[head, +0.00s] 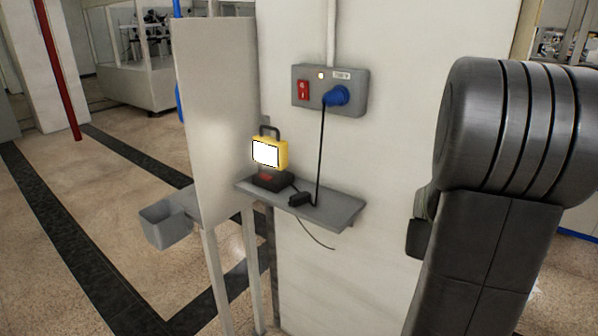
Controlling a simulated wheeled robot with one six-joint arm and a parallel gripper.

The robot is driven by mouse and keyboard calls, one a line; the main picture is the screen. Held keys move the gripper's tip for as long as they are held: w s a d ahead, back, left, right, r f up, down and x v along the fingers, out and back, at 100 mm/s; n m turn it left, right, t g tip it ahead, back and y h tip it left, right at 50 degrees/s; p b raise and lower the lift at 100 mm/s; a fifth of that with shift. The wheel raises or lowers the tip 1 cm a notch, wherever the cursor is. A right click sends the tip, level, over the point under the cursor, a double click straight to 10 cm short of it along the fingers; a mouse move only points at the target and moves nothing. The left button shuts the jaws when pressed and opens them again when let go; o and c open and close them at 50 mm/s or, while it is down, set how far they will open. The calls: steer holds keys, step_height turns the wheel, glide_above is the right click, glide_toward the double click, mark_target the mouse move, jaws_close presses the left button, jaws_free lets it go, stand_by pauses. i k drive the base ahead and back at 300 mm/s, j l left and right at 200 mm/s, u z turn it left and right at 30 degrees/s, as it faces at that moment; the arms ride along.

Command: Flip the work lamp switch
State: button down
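The work lamp (269,152) is yellow with a black handle, and its front panel shows bright white. It stands upright on a black base (272,181) with a red part on top, on a small grey shelf (325,208). A grey wall box (353,89) above holds a red rocker switch (303,90), a small glowing indicator and a blue plug (336,96). A black cord runs from the plug to a small black block (300,199) on the shelf. My arm fills the right side; I see no gripper fingers.
A tall pale panel (212,120) stands left of the lamp, with a grey open bin (164,224) beside it. A loose cable end hangs below the shelf. The wall right of the shelf is bare up to my arm. Open floor lies at left.

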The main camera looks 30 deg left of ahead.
mark_target(263, 174)
steer(key=u, duration=1.6)
steer(key=i+j, duration=0.8)
